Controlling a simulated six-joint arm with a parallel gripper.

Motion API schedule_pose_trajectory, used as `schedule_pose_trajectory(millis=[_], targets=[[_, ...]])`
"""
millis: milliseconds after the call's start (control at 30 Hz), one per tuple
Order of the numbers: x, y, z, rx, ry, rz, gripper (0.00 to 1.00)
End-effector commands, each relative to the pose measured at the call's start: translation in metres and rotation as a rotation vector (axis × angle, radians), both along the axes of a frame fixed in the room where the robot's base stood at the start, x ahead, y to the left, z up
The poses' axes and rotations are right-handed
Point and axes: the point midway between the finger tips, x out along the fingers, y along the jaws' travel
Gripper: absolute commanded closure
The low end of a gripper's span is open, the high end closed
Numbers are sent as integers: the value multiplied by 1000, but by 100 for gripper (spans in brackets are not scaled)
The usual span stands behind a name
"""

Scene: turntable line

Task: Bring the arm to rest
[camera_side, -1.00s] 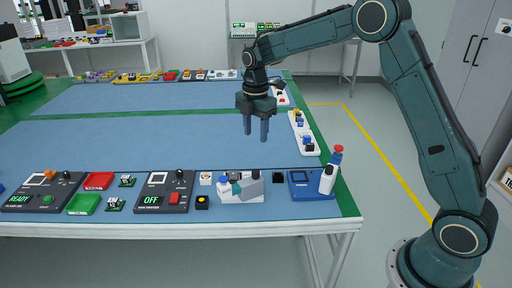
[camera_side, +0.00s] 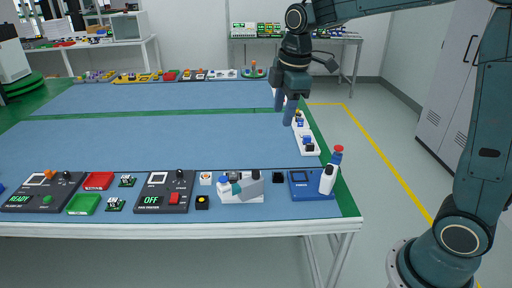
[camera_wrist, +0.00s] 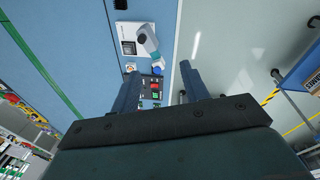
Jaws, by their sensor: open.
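My gripper (camera_side: 283,108) is open and empty in the side view, raised above the far right edge of the table, its fingers pointing down. A white panel (camera_side: 306,137) with dark and blue parts lies on the table's right edge below it, partly hidden behind the fingers at its far end. In the wrist view, my gripper's two dark fingers (camera_wrist: 157,92) stand apart with nothing gripped between them. The blue table mat (camera_side: 150,142) spreads to the left of the gripper.
Along the near edge stand a dark OFF panel (camera_side: 164,192), a grey-white device (camera_side: 240,187), a blue box (camera_side: 310,184) and a white bottle (camera_side: 327,180). Several small devices line the far edge. The middle of the table is clear. A grey cabinet (camera_side: 462,75) stands right.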

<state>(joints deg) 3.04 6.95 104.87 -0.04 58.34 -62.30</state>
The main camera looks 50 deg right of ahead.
Motion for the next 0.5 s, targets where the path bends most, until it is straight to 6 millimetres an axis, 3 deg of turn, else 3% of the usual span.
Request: schedule_pose_trajectory(millis=[200, 500], targets=[[-46, 6, 22, 38, -65, -187, 55], [-108, 13, 36, 110, -148, -442, 55]])
